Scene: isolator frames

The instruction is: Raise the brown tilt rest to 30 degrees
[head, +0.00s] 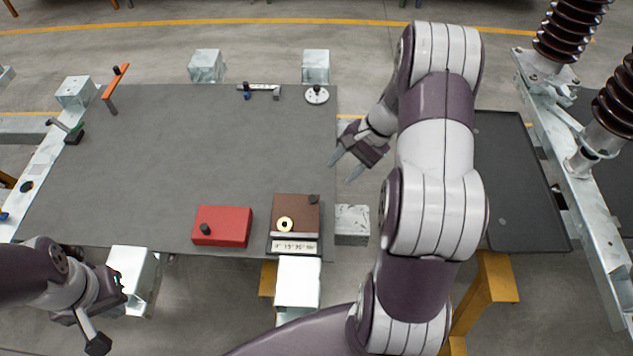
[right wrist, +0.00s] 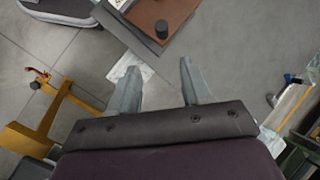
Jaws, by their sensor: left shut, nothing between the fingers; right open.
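The brown tilt rest (head: 297,213) sits at the front right edge of the grey table. Its brown plate has a dark knob (head: 313,199) at its back right corner and a brass ring (head: 285,224) at its left. A white scale label (head: 294,247) with numbers runs along its front. In the right wrist view the brown plate (right wrist: 150,18) and dark knob (right wrist: 161,29) show at the top. My right gripper (head: 347,172) is open and empty, behind and right of the rest, apart from it. My left gripper (head: 98,344) is shut and empty at the front left, off the table.
A red block (head: 222,226) with a black knob stands left of the rest. A metal block (head: 352,224) is close on its right. The middle of the grey table (head: 180,150) is clear. A dark tray (head: 510,180) and ribbed insulators (head: 570,30) stand to the right.

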